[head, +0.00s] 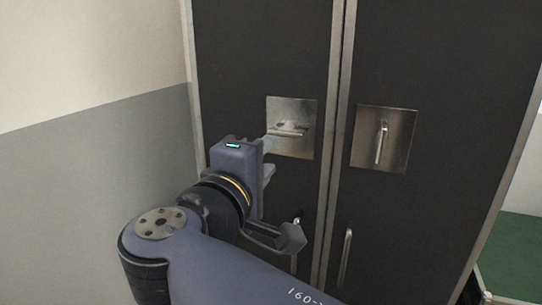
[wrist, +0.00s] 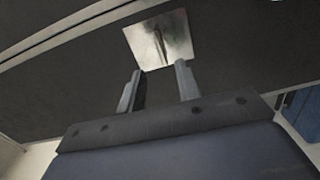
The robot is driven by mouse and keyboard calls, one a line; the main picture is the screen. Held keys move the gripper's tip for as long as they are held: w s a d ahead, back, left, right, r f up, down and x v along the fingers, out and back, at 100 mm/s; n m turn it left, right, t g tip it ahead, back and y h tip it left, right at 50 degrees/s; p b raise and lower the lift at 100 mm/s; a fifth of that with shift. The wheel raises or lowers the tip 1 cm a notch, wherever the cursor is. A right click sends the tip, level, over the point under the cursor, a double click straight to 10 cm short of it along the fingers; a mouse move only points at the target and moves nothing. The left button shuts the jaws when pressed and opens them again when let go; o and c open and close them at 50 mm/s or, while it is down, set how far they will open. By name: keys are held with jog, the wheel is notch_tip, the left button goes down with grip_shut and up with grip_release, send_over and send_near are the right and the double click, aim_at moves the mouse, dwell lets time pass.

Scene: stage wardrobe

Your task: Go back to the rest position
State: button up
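My gripper (wrist: 159,82) shows in the wrist view with its two fingers apart and nothing between them. In the head view my gripper (head: 268,158) is in front of the left door of a dark wardrobe, near a metal plate with a handle. The fingers are partly hidden there by the gripper body. The left metal plate (head: 306,148) has a horizontal handle (head: 287,134). In the wrist view a metal plate (wrist: 160,40) lies just beyond the fingertips. I cannot tell whether the fingers touch anything.
The dark left door (head: 260,50) and right door (head: 440,60) appear closed. The right plate (head: 398,150) has a vertical handle (head: 380,142). A lower bar handle (head: 345,256) is on the right door. A wall (head: 90,150) stands left; green floor (head: 512,262) shows at right.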

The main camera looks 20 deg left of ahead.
aim_at(288, 135)
jog(key=w, duration=0.7)
jog(key=w+d+b, duration=0.1)
jog(key=w, duration=0.3)
jog(key=shift+s, duration=0.1)
dwell(0.3)
